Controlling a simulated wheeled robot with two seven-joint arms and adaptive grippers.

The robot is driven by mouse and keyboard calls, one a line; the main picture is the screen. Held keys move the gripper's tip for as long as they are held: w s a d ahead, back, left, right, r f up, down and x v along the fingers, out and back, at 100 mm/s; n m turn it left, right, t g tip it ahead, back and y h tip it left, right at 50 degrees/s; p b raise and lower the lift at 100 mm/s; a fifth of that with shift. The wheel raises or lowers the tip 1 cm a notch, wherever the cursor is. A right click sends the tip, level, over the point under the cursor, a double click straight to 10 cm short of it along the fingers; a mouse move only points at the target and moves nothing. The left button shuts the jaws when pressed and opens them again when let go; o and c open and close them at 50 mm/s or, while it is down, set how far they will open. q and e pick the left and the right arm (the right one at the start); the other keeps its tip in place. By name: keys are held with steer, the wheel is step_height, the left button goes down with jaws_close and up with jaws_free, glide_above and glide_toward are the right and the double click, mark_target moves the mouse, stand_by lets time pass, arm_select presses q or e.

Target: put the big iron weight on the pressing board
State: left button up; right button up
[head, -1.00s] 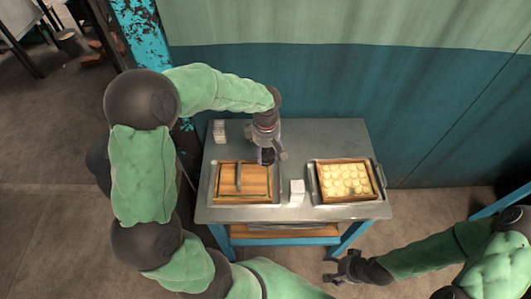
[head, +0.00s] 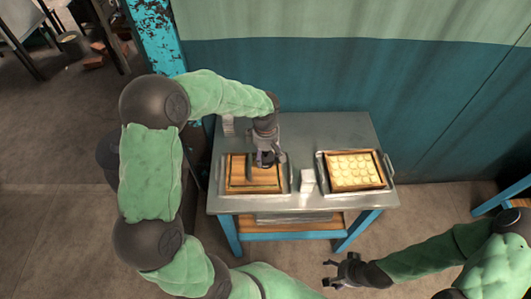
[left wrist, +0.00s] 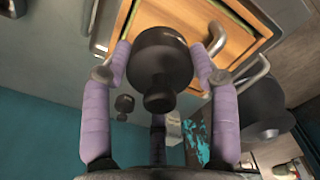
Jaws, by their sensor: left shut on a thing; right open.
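The big iron weight (left wrist: 162,62), dark and round with a knob, is between the purple fingers of my left gripper (left wrist: 162,70) in the left wrist view. My left gripper (head: 266,160) is shut on it. In the head view it hangs over the back right part of the pressing board (head: 252,187), and the fingers mostly hide the weight. The board is wooden with a bar across it, in the left metal tray; it also shows in the left wrist view (left wrist: 188,18). Whether weight and board touch is unclear. My right gripper (head: 340,272) is open and empty, below the table.
The metal table (head: 335,128) stands against the teal wall. A second tray (head: 390,172) at right holds a wooden box of pale round pieces (head: 354,170). A white block (head: 307,180) stands between the trays, another (head: 228,125) at the back left. The table's back right is clear.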

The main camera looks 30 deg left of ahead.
arm_select(q)
steer(key=shift+w+f+b, duration=0.1)
steer(key=shift+f+b, duration=1.2)
steer(key=shift+f, duration=0.6)
steer(key=shift+f+b, duration=0.35)
steer(key=shift+b, duration=0.2)
stand_by(1.0)
steer(key=o, duration=1.7)
steer(key=shift+o, duration=0.3)
steer(key=shift+o, duration=1.3)
steer(key=shift+f, duration=0.1)
steer(key=shift+r, duration=0.2)
